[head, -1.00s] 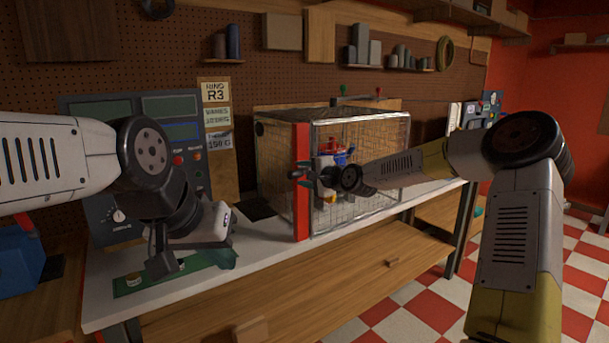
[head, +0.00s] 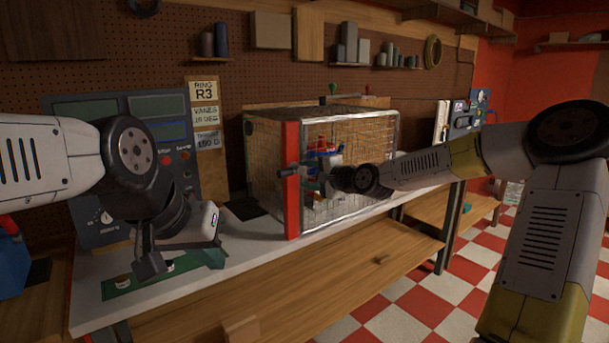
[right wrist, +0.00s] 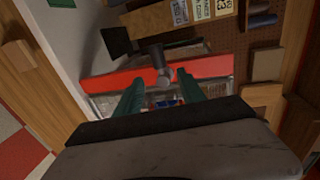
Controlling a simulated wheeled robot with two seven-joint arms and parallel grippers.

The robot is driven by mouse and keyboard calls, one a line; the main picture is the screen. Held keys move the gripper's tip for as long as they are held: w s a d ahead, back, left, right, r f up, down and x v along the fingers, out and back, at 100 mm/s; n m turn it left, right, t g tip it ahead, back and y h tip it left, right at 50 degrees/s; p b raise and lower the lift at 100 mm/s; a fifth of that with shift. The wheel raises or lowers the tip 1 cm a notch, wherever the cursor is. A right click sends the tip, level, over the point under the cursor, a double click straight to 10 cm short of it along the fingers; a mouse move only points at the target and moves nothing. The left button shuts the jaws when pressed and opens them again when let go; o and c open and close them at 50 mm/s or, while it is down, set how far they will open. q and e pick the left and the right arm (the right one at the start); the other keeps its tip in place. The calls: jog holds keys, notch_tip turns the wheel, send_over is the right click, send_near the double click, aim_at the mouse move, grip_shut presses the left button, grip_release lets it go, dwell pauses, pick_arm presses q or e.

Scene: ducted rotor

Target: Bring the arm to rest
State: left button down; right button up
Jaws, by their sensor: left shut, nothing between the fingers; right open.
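My left gripper (head: 178,262) hangs at the left of the head view, above the green board on the white bench, and is shut with nothing seen in it. My right gripper (head: 312,181) is in front of the mesh cage, near its red post (head: 292,180). In the right wrist view its two green fingers (right wrist: 160,88) are apart. A grey knob-like part (right wrist: 160,68) on the red bar lies between or just beyond the fingertips; I cannot tell whether they touch it. My right arm stretches in from the right.
The mesh cage (head: 365,165) stands on the white bench (head: 245,245), with a blue and red device (head: 322,148) partly hidden inside. A control console (head: 75,215) stands behind my left arm. A wooden drawer front (head: 300,290) runs below the bench.

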jog(key=s+f+n+g+h, duration=0.4)
jog(key=s+f+n, duration=0.2)
jog(key=s, duration=0.4)
jog(key=s+d+r+n+g+h, duration=0.1)
jog(key=s+d, duration=0.3)
jog(key=s, duration=0.5)
jog(key=s+d+r+n+h, duration=0.1)
jog(key=s+d, duration=0.3)
jog(key=s, duration=0.6)
jog(key=s+d+r+n+g+h, duration=0.1)
jog(key=s+d+r+n, duration=0.2)
jog(key=s, duration=0.7)
jog(key=shift+d+r+n+g, duration=0.2)
jog(key=shift+d+n+g, duration=0.1)
jog(key=shift+d, duration=0.1)
